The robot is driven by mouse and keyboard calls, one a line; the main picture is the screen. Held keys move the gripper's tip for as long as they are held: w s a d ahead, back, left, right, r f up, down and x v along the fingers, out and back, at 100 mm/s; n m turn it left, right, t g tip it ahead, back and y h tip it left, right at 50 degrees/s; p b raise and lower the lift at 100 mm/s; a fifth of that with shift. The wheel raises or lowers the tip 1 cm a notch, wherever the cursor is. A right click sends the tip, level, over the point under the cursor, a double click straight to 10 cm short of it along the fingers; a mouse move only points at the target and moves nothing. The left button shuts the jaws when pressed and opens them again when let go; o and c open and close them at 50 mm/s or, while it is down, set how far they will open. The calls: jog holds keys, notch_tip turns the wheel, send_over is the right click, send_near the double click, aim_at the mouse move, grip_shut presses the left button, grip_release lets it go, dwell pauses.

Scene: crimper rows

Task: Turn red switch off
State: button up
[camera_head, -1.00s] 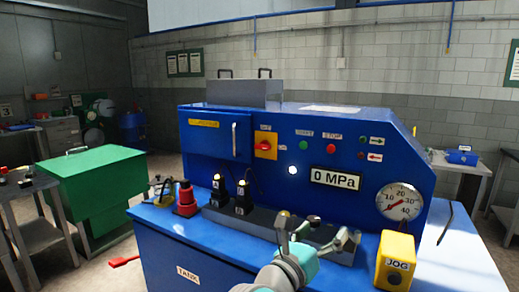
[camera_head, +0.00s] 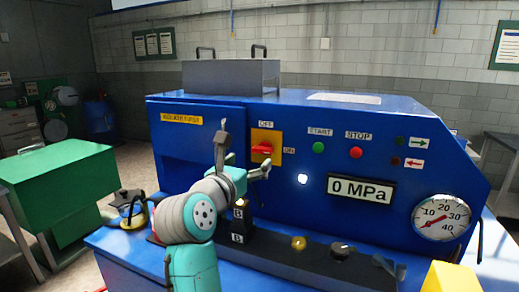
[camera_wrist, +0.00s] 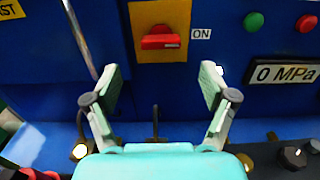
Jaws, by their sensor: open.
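The red switch (camera_head: 262,149) is a rotary handle on a yellow plate (camera_head: 267,136) on the blue machine's front. Its handle lies about level, toward the ON label at its right; an OFF label is above the plate. In the wrist view the red switch (camera_wrist: 161,38) is top centre, beyond my fingertips and between their lines. My gripper (camera_head: 243,155) is open and empty in front of the panel, close to the switch; one finger overlaps the panel left of it. The wrist view shows my gripper (camera_wrist: 160,85) with both fingers spread and apart from the switch.
Green START (camera_head: 318,147) and red STOP (camera_head: 355,152) buttons, a 0 MPa display (camera_head: 361,189) and a gauge (camera_head: 441,217) are right of the switch. A ledge with knobs (camera_head: 299,243) runs below. A vertical handle (camera_wrist: 104,86) stands left of my fingers in the wrist view.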

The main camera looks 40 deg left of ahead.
aim_at(261, 152)
jog(key=x, duration=0.9)
jog(key=shift+d, duration=0.1)
jog(key=c, duration=1.2)
jog(key=shift+o, duration=0.2)
